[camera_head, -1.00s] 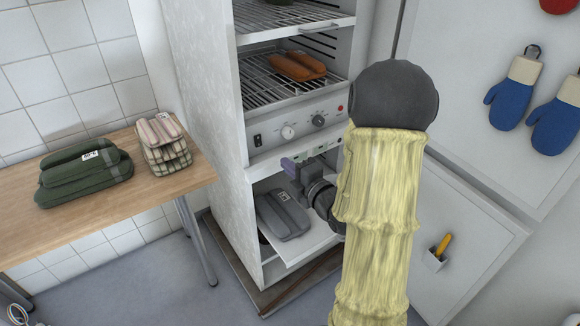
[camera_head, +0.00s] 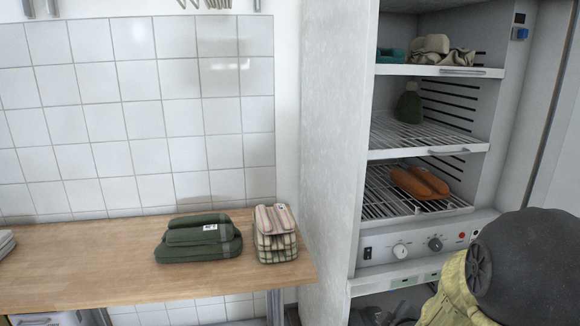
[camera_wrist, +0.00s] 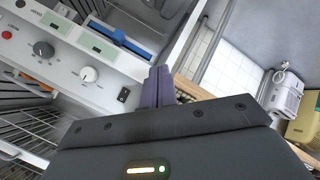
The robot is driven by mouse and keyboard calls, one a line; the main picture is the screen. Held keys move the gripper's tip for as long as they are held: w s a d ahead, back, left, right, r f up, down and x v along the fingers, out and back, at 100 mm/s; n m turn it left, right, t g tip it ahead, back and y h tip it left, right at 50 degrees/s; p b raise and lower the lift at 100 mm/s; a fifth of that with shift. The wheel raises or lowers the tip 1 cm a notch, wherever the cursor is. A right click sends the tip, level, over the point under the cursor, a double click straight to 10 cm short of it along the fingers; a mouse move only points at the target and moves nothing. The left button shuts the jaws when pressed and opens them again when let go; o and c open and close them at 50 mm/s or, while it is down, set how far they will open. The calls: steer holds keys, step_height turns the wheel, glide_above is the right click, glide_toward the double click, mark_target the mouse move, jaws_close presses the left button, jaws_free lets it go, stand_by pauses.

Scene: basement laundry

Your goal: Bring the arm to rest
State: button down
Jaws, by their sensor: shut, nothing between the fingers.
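My gripper (camera_wrist: 158,88) shows in the wrist view with its two purple-grey fingers together and nothing between them. It is in front of the white cabinet's control panel (camera_wrist: 62,60), which has dark and white knobs; I cannot tell the exact distance. In the head view only my arm shows, with a dark round joint and a yellow sleeve at the lower right corner. The gripper itself is out of that view.
The open white cabinet (camera_head: 330,150) has wire racks, with an orange item (camera_head: 420,182) on one. A wooden table (camera_head: 110,268) at left bears a green bundle (camera_head: 198,238) and a checked bundle (camera_head: 275,236). Floor (camera_wrist: 255,25) shows at the wrist view's upper right.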

steer(key=s+a+f+m+g, duration=0.1)
steer(key=s+a+m+g, duration=0.3)
steer(key=s, duration=0.3)
steer(key=s+a+m+g, duration=0.3)
steer(key=s+m, duration=0.3)
step_height(320, 180, up, 25)
steer(key=p, duration=2.5)
steer(key=shift+s+d, duration=0.15)
steer(key=shift+s, duration=0.05)
